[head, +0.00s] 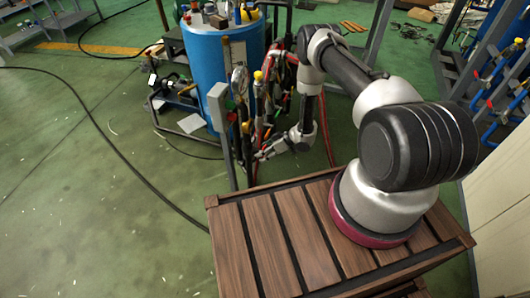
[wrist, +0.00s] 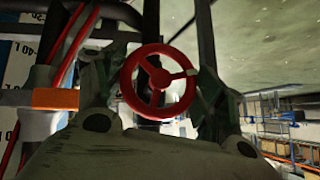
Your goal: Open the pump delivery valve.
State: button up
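A red three-spoke handwheel (wrist: 158,82) is in the middle of the wrist view, its face turned toward the camera. My gripper (wrist: 159,80) has its two dark fingers spread, one on each side of the wheel. The fingers look very close to the rim; whether they touch it cannot be told. In the head view my gripper (head: 264,153) is low beside the pipework in front of the blue tank (head: 215,75). The handwheel cannot be made out there.
A grey post with a box (head: 218,105) stands left of my gripper, close to hoses and pipes. An orange clamp (wrist: 55,99) and red tubes are left of the wheel in the wrist view. A black cable (head: 120,150) crosses the open green floor.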

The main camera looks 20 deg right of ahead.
dwell(0.3)
jog(key=shift+s+a+n+t+h, duration=0.1)
jog(key=shift+n+t+h, duration=0.3)
jog(key=shift+t, duration=0.2)
jog(key=n+t+h, duration=0.1)
jog(key=t, duration=0.1)
jog(key=shift+s+n+t+h, duration=0.1)
jog(key=shift+n+t+h, duration=0.2)
jog(key=shift+n+h, duration=0.1)
jog(key=n+t+h, duration=0.1)
jog(key=n+t, duration=0.1)
jog(key=t, duration=0.1)
jog(key=shift+h, duration=0.3)
jog(key=o, duration=0.7)
jog(key=shift+s, duration=0.1)
